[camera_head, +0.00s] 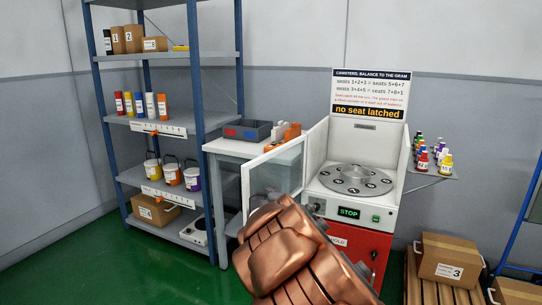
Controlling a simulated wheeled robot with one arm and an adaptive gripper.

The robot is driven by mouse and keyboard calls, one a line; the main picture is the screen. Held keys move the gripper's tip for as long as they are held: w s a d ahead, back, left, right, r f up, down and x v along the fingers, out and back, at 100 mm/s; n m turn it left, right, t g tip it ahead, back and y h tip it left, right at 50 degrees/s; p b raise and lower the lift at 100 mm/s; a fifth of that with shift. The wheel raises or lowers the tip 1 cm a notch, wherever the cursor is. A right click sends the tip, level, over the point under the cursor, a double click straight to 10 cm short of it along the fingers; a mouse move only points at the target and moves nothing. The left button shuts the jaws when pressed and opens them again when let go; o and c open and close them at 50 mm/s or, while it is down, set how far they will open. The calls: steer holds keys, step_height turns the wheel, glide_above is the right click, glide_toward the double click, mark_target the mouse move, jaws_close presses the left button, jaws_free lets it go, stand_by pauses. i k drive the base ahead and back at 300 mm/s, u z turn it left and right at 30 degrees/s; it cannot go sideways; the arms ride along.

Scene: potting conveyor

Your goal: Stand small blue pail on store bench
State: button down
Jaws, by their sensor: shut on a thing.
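I do not see a small blue pail clearly. Several small pails stand on the shelf rack at left: a yellow-banded one (153,170), one with an orange band (172,172) and one with a purple band (192,180). A pale bench (222,147) stands between the rack and the machine; I cannot tell if it is the store bench. It bears a dark grey tray with blue and red parts (247,131) and orange and white items. My copper-coloured arm fills the bottom middle. My gripper's fingers and anything in them do not show.
A white machine (384,213) with a numbered disc (355,179) stands right of the bench, its glass door (273,175) open in front of the bench. A small shelf (436,172) holds coloured bottles. Cartons (448,258) sit low right. Green floor (95,265) is clear at left.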

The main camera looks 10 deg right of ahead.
mark_target(235, 144)
steer(key=k, duration=0.55)
steer(key=u, duration=0.3)
steer(key=i, duration=0.75)
steer(key=u, duration=0.5)
steer(key=i, duration=1.75)
steer(key=z, duration=0.25)
